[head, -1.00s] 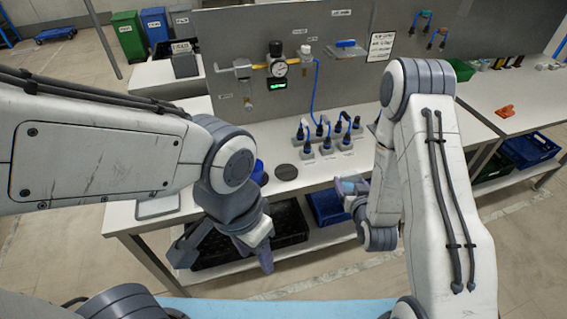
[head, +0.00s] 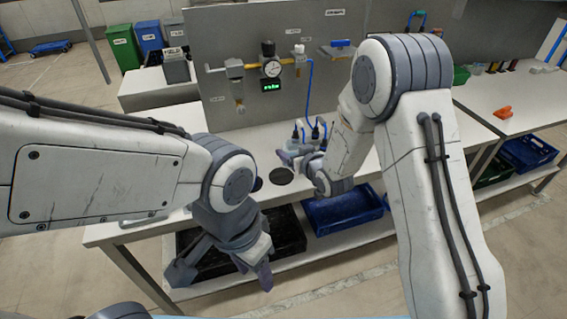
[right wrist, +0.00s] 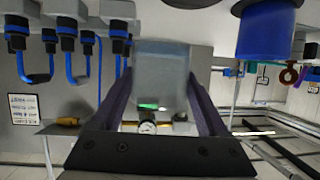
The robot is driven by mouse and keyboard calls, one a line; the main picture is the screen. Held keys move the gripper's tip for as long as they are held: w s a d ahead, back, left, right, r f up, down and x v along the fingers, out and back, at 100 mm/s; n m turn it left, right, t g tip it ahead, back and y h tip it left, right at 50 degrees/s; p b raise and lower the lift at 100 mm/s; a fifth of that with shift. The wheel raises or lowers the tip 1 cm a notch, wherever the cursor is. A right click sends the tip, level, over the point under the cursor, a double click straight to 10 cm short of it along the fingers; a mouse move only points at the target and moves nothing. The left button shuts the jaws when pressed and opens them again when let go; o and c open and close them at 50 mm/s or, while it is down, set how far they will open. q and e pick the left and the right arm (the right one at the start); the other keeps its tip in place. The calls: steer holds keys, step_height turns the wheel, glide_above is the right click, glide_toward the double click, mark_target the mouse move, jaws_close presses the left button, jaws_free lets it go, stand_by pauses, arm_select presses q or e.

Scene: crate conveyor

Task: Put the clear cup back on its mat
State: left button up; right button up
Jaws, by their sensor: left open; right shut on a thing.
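My right gripper (head: 290,157) is shut on the clear cup (right wrist: 163,75), which shows as a pale, see-through body between the two fingers in the right wrist view. In the head view the cup is small and partly hidden by the gripper. A dark round mat (head: 280,176) lies bare on the white bench, just below and left of the right gripper. The right wrist picture is upside down; the cup looks upright, held near the bench top, and I cannot tell its exact height. My left gripper (head: 222,274) is open and empty in front of the bench.
A blue cup (right wrist: 268,30) stands beside the mat, mostly hidden behind my left arm in the head view. Blue-cabled plugs (head: 315,128) stand close behind the right gripper. A gauge panel (head: 271,68) rises at the back. A blue crate (head: 345,212) sits below the bench.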

steer(key=a+f, duration=0.1)
steer(key=w+a, duration=0.1)
steer(key=shift+a+f, duration=0.4)
step_height(320, 180, down, 4)
steer(key=shift+r+p, duration=0.1)
steer(key=shift+p, duration=0.5)
steer(key=shift+f+b, duration=0.3)
steer(key=shift+f, duration=0.05)
steer(key=o, duration=1.4)
steer(key=shift+r, duration=0.1)
steer(key=shift+r, duration=0.1)
